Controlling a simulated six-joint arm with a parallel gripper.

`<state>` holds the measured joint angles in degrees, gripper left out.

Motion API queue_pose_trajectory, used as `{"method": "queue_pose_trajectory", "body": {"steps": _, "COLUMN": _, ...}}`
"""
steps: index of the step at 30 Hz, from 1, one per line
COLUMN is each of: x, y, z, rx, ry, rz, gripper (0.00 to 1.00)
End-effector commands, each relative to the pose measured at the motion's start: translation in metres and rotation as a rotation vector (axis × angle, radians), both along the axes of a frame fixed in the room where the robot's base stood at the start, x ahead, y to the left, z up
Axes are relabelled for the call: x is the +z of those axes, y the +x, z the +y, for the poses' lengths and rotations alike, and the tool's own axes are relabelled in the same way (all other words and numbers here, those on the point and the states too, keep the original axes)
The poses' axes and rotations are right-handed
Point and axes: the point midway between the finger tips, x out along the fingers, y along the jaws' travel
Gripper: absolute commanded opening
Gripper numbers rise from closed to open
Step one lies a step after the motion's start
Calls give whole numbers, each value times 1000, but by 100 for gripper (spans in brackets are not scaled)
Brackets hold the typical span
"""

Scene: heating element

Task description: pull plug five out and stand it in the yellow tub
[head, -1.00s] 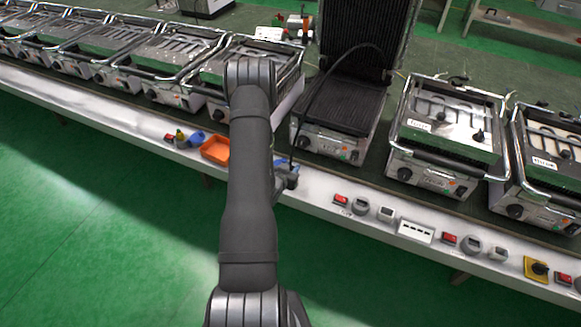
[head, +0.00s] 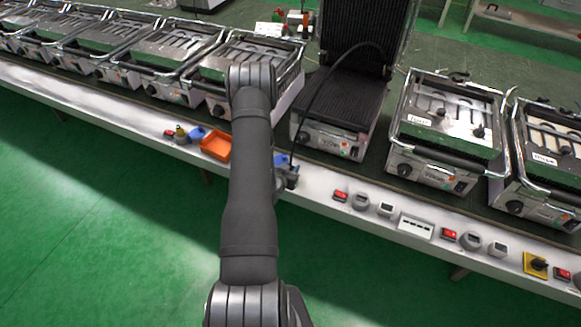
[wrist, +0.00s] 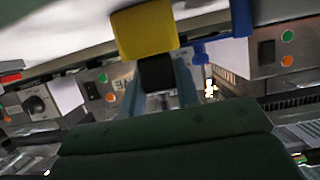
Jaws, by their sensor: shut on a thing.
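In the wrist view my gripper (wrist: 160,92) is shut on a dark block-shaped thing (wrist: 158,73), which looks like a plug; no number is readable on it. A yellow block-like thing (wrist: 145,30) is close beside the dark block; I cannot tell whether they touch or whether it is the tub. In the head view my arm hides most of the gripper, near a blue-grey fitting (head: 287,172) on the white ledge. A small yellow thing (head: 180,131) stands on the ledge to the left.
A black cable (head: 318,92) runs from the open grill (head: 345,103) down to the ledge beside my arm. An orange tray (head: 216,147) and a blue thing (head: 197,134) are to the left. Switches and sockets line the ledge (head: 320,185) to the right.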

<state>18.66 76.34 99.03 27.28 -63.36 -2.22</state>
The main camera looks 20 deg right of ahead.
Motion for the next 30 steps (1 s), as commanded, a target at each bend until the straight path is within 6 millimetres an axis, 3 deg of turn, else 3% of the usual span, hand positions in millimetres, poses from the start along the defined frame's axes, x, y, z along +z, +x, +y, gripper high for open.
{"method": "queue_pose_trajectory", "body": {"steps": 2, "x": -2, "y": 0, "z": 0, "rx": 0, "ry": 0, "rz": 0, "gripper": 6}}
{"method": "queue_pose_trajectory", "body": {"steps": 3, "x": -2, "y": 0, "z": 0, "rx": 0, "ry": 0, "rz": 0, "gripper": 33}}
{"method": "queue_pose_trajectory", "body": {"steps": 6, "x": -2, "y": 0, "z": 0, "rx": 0, "ry": 0, "rz": 0, "gripper": 53}}
{"method": "queue_pose_trajectory", "body": {"steps": 7, "x": -2, "y": 0, "z": 0, "rx": 0, "ry": 0, "rz": 0, "gripper": 55}}
{"method": "queue_pose_trajectory", "body": {"steps": 19, "x": 1, "y": -6, "z": 7, "rx": 0, "ry": 2, "rz": 2, "gripper": 55}}
{"method": "queue_pose_trajectory", "body": {"steps": 30, "x": 33, "y": -60, "z": 61, "rx": 4, "ry": 0, "rz": 3, "gripper": 55}}
